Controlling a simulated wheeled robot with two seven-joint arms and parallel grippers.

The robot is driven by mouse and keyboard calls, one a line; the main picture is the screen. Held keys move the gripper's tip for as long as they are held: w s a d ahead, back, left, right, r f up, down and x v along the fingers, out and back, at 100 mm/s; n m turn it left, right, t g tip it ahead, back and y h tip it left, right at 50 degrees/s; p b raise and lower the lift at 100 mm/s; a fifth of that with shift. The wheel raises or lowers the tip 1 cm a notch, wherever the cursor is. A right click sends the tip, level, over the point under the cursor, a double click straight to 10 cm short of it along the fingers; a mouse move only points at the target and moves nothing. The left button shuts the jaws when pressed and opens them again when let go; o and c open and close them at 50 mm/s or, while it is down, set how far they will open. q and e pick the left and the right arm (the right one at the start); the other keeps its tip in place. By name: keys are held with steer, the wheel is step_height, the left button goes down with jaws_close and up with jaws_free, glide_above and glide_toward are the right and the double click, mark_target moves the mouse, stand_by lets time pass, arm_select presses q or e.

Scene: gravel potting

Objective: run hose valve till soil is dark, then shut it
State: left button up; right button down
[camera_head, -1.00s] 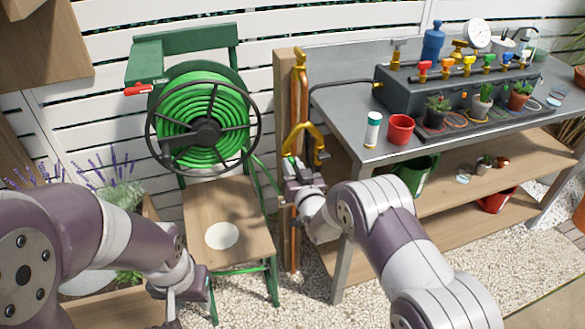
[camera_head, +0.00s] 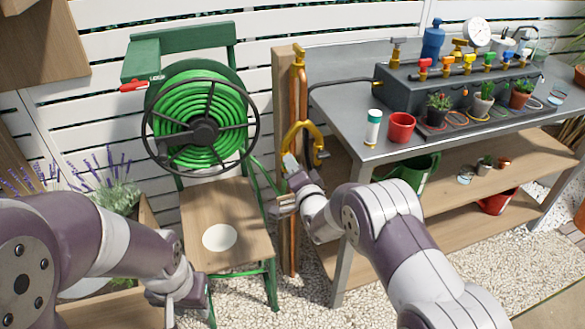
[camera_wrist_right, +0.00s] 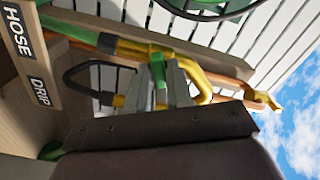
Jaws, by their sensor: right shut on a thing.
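A yellow two-way hose splitter (camera_head: 317,138) hangs on the copper pipe by the wooden post; it also shows in the right wrist view (camera_wrist_right: 200,82). My right gripper (camera_head: 290,164) is at its left branch. In the right wrist view its fingers (camera_wrist_right: 165,88) are shut on a green valve lever (camera_wrist_right: 158,68). The post carries the labels HOSE (camera_wrist_right: 17,32) and DRIP (camera_wrist_right: 40,91). A green hose (camera_wrist_right: 75,32) joins the branch beside the HOSE label. My left gripper (camera_head: 180,306) is low at the left, its jaw opening unclear. Soil colour is too small to judge.
A green hose reel (camera_head: 205,130) stands on a chair (camera_head: 225,205) left of the post. The grey potting bench (camera_head: 345,105) at right holds a red cup (camera_head: 401,127), a white bottle (camera_head: 373,128) and several potted plants. Lavender (camera_head: 115,190) grows at left.

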steer(key=m, duration=0.4)
steer(key=shift+f+m+b, duration=0.2)
steer(key=shift+m+b, duration=0.15)
steer(key=shift+m, duration=0.35)
steer(key=c, duration=1.1)
jaws_free()
steer(key=shift+c, duration=0.2)
steer(key=shift+s, duration=0.1)
steer(key=p+v, duration=0.2)
steer(key=v, duration=1)
steer(key=shift+s, duration=0.3)
steer(key=shift+d+r, duration=0.1)
